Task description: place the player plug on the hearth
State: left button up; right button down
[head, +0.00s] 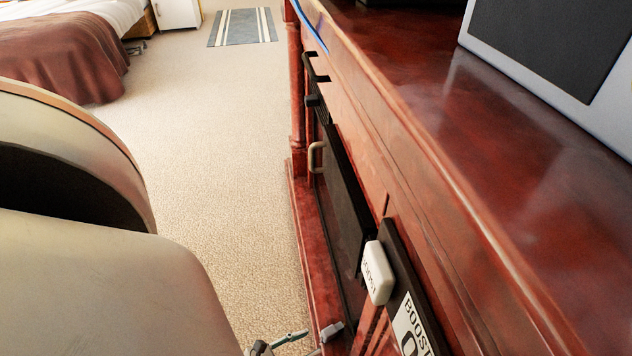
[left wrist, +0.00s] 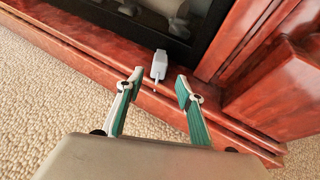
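The player plug (left wrist: 159,65) is a small pale grey plug with a thin pin or lead end pointing toward my gripper. In the left wrist view it rests on the red-brown wooden hearth (left wrist: 95,55), in front of the dark fireplace opening. It also shows at the bottom of the head view (head: 331,331). My left gripper (left wrist: 160,84) is open, its two green-padded fingers spread on either side of the near end of the plug. The fingers look clear of it. One finger of my left gripper (head: 292,338) shows in the head view. My right gripper is out of view.
The dark red mantel (head: 440,120) rises close on the right, carrying a grey-framed dark panel (head: 545,45). A white block (head: 378,272) and a "BOOST" label (head: 410,325) stick out from its front. Beige carpet (head: 220,150) lies open to the left; a bed (head: 65,50) stands beyond.

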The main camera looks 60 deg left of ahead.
pick_arm(q)
jog(key=shift+p+v, duration=0.35)
jog(key=shift+v, duration=2.3)
